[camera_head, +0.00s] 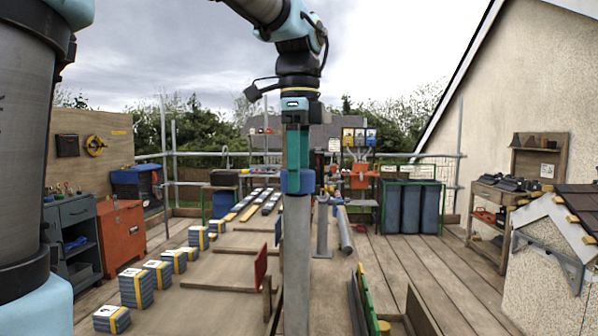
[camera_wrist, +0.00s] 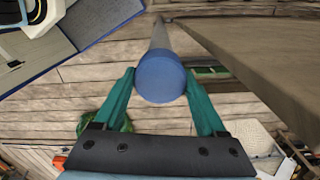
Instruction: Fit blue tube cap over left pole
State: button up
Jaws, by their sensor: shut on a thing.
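The blue tube cap (camera_wrist: 160,78) sits between the two teal fingers of my gripper (camera_wrist: 160,74), which are shut on its sides. In the head view the cap (camera_head: 298,183) is at the lower end of my gripper (camera_head: 297,172), which points straight down. A tall grey pole (camera_head: 297,265) stands upright directly below the cap and in line with it. In the wrist view the pole (camera_wrist: 160,38) runs away behind the cap. The cap appears to meet the pole's top; how far it covers the pole I cannot tell. The cap's far side is hidden.
A shorter grey post (camera_head: 322,230) stands just right of the pole, farther back. A red board (camera_head: 260,267) stands to its left. Several tile stacks (camera_head: 136,288) line the left deck. A tiled roof model (camera_head: 550,235) stands at the right. Open planks lie right of centre.

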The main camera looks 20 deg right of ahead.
aim_at(299, 195)
jog(key=shift+f+b, duration=0.9)
jog(key=shift+f, duration=0.85)
jog(key=o, duration=1.2)
jog(key=shift+o, duration=0.2)
